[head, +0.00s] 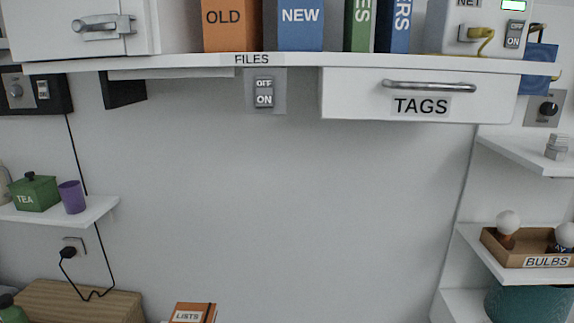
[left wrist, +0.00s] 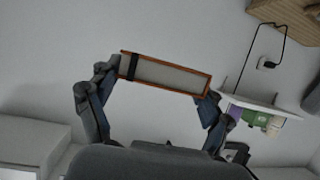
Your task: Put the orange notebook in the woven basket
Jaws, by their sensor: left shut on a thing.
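The orange notebook (head: 190,314), marked LISTS, shows at the bottom edge of the head view, its lower part cut off. In the left wrist view the notebook (left wrist: 160,74) is seen edge-on with orange covers, pale pages and a dark band. My left gripper (left wrist: 167,84) is shut on it, one finger at each end. That gripper is not visible in the head view. A teal basket (head: 528,304), which looks woven, stands at the lower right under the bulbs shelf, partly cut off. My right gripper is in neither view.
A shelf (head: 497,265) with a bulbs box (head: 500,249) sits right above the basket. A small shelf (head: 60,214) with a tea tin (head: 35,194) and purple cup (head: 71,197) is at left, above a wooden box (head: 75,303). The wall between is clear.

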